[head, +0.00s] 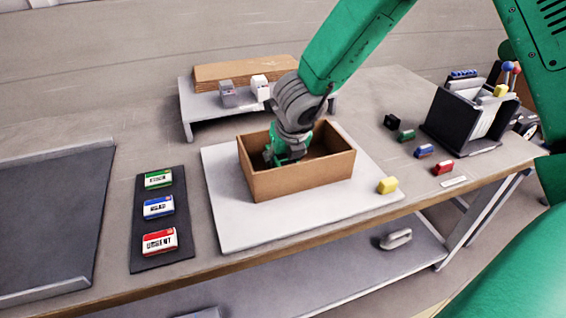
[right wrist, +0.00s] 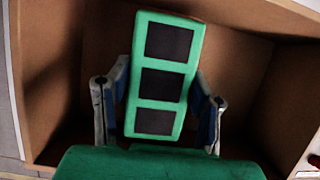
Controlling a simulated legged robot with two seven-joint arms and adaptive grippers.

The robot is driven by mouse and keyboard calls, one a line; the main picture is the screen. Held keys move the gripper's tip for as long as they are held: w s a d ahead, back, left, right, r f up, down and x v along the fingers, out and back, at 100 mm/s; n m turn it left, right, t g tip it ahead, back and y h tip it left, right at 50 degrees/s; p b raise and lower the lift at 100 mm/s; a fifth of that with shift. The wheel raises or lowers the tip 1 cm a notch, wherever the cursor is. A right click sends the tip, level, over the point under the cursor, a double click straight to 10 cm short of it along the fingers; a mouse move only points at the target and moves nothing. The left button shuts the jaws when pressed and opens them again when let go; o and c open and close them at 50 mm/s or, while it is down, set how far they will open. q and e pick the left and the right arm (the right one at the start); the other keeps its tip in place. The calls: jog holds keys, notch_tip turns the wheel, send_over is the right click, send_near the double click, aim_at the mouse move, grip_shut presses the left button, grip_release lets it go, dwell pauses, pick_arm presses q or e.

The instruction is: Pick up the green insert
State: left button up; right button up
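The green insert (right wrist: 162,75) is a long green block with three dark square recesses. In the right wrist view it lies between the two fingers of my right gripper (right wrist: 160,100), inside the cardboard box (head: 302,184). The finger pads seem to touch both its long sides, so the gripper looks shut on it. In the head view my right gripper (head: 286,155) reaches down into the box, with green showing at its fingers. The gripper and the box wall hide most of the insert there. My left gripper is not in view.
The box stands on a white board (head: 232,225). At left a dark strip (head: 146,252) holds green, blue and red labelled blocks. A yellow block (head: 388,185) sits right of the box. Small blocks and a black holder (head: 450,120) stand at right; a raised shelf (head: 205,105) is behind.

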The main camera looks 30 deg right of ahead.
jog(key=shift+d+f, duration=0.15)
jog(key=shift+d, duration=0.3)
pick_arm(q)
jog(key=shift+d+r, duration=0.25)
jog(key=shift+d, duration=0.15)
pick_arm(e)
jog(key=shift+d, duration=0.15)
